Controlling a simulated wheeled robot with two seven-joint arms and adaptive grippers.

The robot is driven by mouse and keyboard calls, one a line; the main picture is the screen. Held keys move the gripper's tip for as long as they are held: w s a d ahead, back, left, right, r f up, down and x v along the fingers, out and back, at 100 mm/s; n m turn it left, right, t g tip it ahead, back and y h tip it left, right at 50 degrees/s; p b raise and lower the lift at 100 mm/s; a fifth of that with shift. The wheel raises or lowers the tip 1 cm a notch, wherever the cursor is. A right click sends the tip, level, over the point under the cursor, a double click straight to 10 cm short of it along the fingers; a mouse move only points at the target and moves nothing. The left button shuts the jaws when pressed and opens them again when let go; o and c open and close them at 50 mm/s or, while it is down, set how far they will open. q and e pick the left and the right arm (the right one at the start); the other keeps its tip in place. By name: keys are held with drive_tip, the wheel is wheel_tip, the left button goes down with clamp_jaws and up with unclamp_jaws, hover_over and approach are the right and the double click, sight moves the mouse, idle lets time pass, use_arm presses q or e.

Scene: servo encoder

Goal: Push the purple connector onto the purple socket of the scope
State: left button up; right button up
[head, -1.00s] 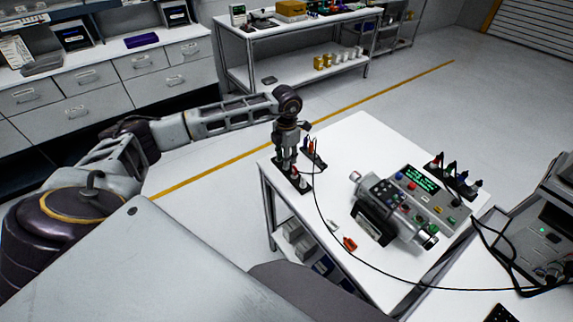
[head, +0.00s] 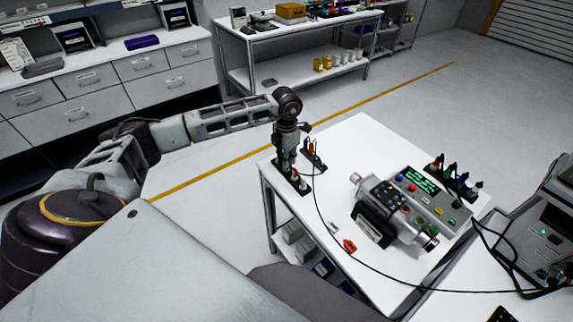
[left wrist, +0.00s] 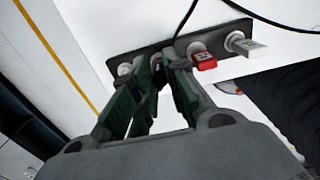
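My left gripper (head: 287,172) points down at a black strip holder (head: 305,190) on the white table's left corner. In the left wrist view its green-padded fingers (left wrist: 155,72) stand close together over the left part of the strip (left wrist: 215,35); whether a plug is between them is hidden. A red plug (left wrist: 204,60) and a white plug (left wrist: 245,45) stand to their right. No purple connector can be picked out. A grey device with a green-lit display (head: 421,179) and several knobs sits mid-table; no purple socket is clear on it. My right gripper is not in view.
A second strip with upright plugs (head: 314,158) stands just behind. A black cable (head: 380,272) crosses the table to the right. A small orange-red piece (head: 350,246) lies near the front edge. Black plugs (head: 460,181) stand behind the device; another machine (head: 545,235) is at right.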

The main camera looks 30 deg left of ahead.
use_arm(q)
clamp_jaws()
drive_tip(key=shift+r, duration=0.15)
idle(0.4)
drive_tip(key=shift+r+p, duration=1.5)
drive_tip(key=shift+r, duration=1.1)
drive_tip(key=shift+s, duration=0.1)
